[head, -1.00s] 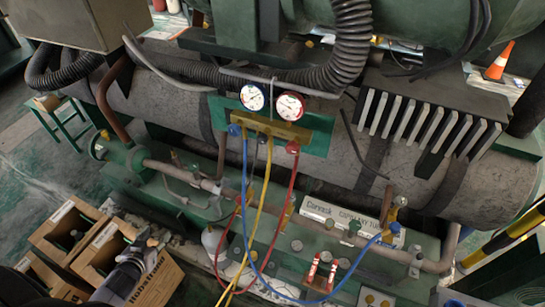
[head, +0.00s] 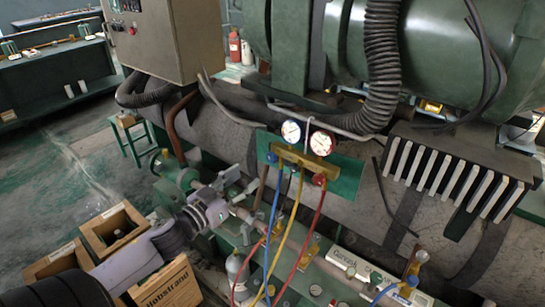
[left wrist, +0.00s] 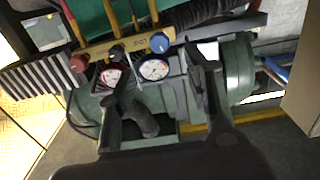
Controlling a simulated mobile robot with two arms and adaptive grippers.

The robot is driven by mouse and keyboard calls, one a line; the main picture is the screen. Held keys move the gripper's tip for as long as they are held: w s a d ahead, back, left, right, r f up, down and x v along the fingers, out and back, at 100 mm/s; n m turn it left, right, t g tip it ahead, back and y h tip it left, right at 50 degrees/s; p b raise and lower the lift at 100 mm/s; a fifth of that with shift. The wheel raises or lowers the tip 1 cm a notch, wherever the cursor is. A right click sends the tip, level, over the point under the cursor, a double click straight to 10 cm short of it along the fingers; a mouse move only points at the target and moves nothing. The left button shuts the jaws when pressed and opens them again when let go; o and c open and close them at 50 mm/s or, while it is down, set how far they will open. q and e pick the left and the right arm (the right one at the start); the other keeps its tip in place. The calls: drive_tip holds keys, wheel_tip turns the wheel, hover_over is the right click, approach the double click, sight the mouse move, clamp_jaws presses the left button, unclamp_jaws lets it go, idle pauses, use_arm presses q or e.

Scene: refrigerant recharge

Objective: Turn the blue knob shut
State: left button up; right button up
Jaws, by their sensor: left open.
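The blue knob (head: 271,157) sits on the left end of the brass gauge manifold (head: 303,159), below the blue-rimmed gauge (head: 291,131). In the left wrist view, which is turned over, the blue knob (left wrist: 159,43) shows between my two dark fingers, beyond their tips. My left gripper (head: 238,195) is open and empty, left of and below the knob in the head view, apart from it. A red knob (head: 319,180) is on the manifold's right end, below the red-rimmed gauge (head: 322,143). My right gripper is not in view.
Blue (head: 269,230), yellow (head: 291,228) and red (head: 308,240) hoses hang below the manifold. A green flanged pipe (head: 172,180) lies behind my left gripper. Wooden crates (head: 115,230) stand at lower left. A black corrugated hose (head: 382,70) runs above the gauges.

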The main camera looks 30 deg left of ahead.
sight(270, 159)
use_arm(q)
drive_tip(key=w, duration=0.3)
drive_tip(key=w+p, duration=0.1)
drive_tip(key=w, duration=0.3)
drive_tip(key=w+d+p, duration=0.1)
drive_tip(key=w, duration=0.3)
drive_tip(key=shift+w, duration=0.65)
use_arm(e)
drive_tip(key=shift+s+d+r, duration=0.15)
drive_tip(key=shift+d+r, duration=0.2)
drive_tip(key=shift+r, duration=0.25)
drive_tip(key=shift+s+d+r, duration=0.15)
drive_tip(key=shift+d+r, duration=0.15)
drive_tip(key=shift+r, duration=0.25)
use_arm(q)
clamp_jaws()
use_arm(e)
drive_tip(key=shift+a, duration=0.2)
